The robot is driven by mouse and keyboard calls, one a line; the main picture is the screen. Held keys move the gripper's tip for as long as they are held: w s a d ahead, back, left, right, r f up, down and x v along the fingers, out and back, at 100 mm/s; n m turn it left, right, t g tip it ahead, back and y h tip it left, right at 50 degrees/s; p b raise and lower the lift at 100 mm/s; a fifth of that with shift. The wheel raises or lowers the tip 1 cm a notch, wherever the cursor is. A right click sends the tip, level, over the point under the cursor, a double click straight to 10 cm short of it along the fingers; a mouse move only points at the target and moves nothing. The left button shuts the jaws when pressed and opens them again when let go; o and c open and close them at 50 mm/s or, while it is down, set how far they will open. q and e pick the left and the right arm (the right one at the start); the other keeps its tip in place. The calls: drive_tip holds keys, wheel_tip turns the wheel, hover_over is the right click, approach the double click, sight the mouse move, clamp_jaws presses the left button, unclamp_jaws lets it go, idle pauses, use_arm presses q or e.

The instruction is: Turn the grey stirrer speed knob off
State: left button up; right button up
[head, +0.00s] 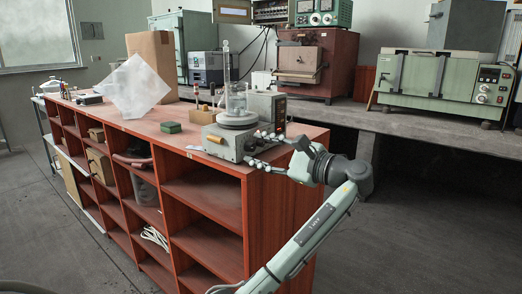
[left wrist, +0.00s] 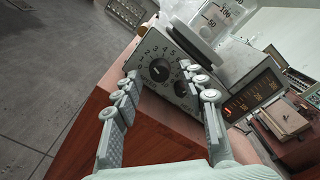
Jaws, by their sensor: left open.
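The stirrer (head: 226,146) is a grey box with a round plate, standing on the near end of the wooden shelf unit with a glass beaker (head: 236,98) on it. In the left wrist view its front panel (left wrist: 148,52) shows a dark round knob (left wrist: 159,70) inside a numbered dial and a second dark knob (left wrist: 181,88) to its lower right. Contact is unclear. My right gripper is not in view.
A box with a lit orange display (left wrist: 236,107) stands beside the stirrer. A green block (head: 171,127), small bottles and a cardboard box (head: 152,60) are on the shelf top (head: 130,122). A concrete bench (head: 400,122) with ovens runs behind. Floor in front is clear.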

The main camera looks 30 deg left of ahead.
use_arm(q)
clamp_jaws()
drive_tip(key=shift+n, duration=0.3)
drive_tip(key=shift+f+n, duration=0.1)
drive_tip(key=shift+n, duration=0.4)
drive_tip(key=shift+n+b, duration=0.45)
drive_tip(key=shift+n, duration=0.35)
drive_tip(key=n+b, duration=0.2)
drive_tip(key=n, duration=0.2)
drive_tip(key=shift+n, duration=0.4)
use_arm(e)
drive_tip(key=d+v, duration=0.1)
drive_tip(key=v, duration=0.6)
use_arm(q)
drive_tip(key=shift+n+b, duration=0.85)
drive_tip(key=shift+n, duration=0.25)
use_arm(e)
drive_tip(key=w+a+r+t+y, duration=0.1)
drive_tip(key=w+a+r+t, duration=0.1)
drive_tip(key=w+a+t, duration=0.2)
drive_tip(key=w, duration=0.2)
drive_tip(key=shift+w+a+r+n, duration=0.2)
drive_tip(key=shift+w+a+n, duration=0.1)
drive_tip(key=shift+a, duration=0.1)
